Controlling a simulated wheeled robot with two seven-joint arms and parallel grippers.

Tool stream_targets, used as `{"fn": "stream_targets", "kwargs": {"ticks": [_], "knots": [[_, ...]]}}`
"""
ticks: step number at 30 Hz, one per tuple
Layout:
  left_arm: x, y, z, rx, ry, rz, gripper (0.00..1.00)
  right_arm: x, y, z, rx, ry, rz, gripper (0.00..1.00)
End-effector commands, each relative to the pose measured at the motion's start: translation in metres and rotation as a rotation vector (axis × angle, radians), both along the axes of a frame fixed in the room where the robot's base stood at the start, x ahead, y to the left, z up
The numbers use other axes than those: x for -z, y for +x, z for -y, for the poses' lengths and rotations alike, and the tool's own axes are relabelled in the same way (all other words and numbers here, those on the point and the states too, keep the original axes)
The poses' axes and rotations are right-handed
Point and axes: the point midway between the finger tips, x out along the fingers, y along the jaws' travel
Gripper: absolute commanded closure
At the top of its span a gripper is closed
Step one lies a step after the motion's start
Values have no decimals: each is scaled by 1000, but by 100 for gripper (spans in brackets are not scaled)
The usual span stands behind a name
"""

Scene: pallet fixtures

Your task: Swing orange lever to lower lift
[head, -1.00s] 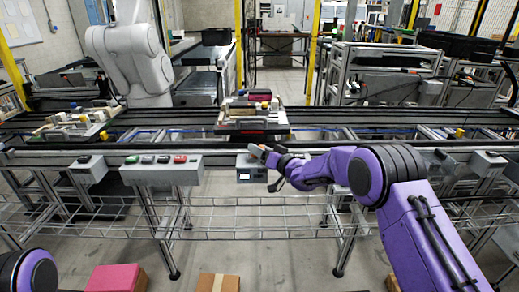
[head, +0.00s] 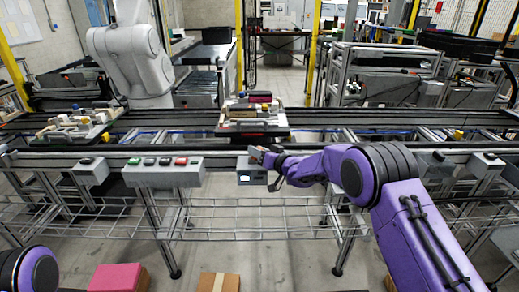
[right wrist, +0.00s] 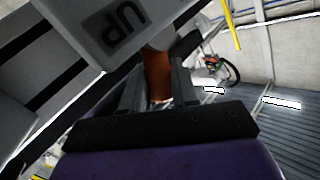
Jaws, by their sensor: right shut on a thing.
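The orange lever (right wrist: 158,76) stands between the two fingers of my right gripper (right wrist: 152,88) in the right wrist view, below a grey housing (right wrist: 112,30) marked "UP". The gripper is shut on the lever. My left gripper is out of view.
A grey button box (head: 163,173) with several buttons hangs on the rail to the left. Another loaded pallet (head: 75,128) lies farther left. A wire mesh shelf (head: 240,218) runs below the rail. A pink box (head: 118,277) and a cardboard box (head: 218,282) are on the floor.

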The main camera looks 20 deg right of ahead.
Motion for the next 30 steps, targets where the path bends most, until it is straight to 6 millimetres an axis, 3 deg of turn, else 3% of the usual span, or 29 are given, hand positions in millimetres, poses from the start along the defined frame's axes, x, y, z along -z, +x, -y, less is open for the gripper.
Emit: {"fn": "stream_targets", "kwargs": {"ticks": [1, 18, 30], "knots": [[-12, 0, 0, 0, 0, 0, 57, -7, 0, -2, -1, -37, -11, 100], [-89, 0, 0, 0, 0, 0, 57, -11, 6, -24, -2, -547, -158, 100], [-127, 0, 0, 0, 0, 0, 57, -4, 11, -38, 0, -867, -251, 100]]}}
